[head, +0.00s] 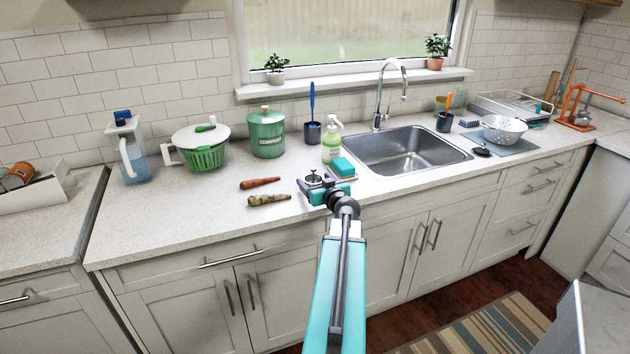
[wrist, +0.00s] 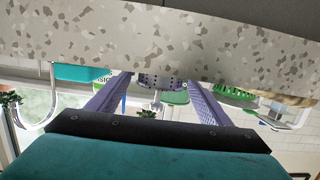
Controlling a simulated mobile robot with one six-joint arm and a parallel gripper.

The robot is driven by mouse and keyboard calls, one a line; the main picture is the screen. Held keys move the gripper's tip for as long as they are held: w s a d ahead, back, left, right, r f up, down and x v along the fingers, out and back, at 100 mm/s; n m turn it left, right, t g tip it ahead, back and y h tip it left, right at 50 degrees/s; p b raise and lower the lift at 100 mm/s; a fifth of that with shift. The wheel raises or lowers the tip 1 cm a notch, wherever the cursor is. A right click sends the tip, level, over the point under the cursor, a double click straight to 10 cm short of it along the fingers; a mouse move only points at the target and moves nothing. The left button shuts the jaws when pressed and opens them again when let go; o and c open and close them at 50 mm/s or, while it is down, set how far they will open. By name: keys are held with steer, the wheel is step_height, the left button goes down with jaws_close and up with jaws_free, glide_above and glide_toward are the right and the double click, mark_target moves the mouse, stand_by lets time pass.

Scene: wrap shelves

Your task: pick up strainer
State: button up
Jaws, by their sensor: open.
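The strainer (head: 314,178) is a small grey metal sink basket with perforated sides, on the counter left of the sink. In the wrist view, which is upside down, the strainer (wrist: 159,82) stands on the counter in line with the space between the fingers. My gripper (head: 322,190) is low over the counter at the strainer, partly covering it in the head view. In the wrist view my gripper (wrist: 157,84) is open, one finger on each side. I cannot tell whether either finger touches the strainer.
A teal sponge (head: 343,167) and soap bottle (head: 332,145) stand close behind on the right. A carrot (head: 260,183) and parsnip (head: 268,200) lie to the left. The green canister (head: 266,135) is behind.

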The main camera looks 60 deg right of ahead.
mark_target(311, 176)
steer(key=shift+w+d, duration=0.1)
stand_by(0.3)
steer(key=shift+p+x, duration=1.05)
steer(key=shift+x, duration=0.35)
steer(key=shift+p+x, duration=0.35)
steer(key=shift+x, duration=0.8)
steer(key=c, duration=1.1)
steer(key=shift+r, duration=0.1)
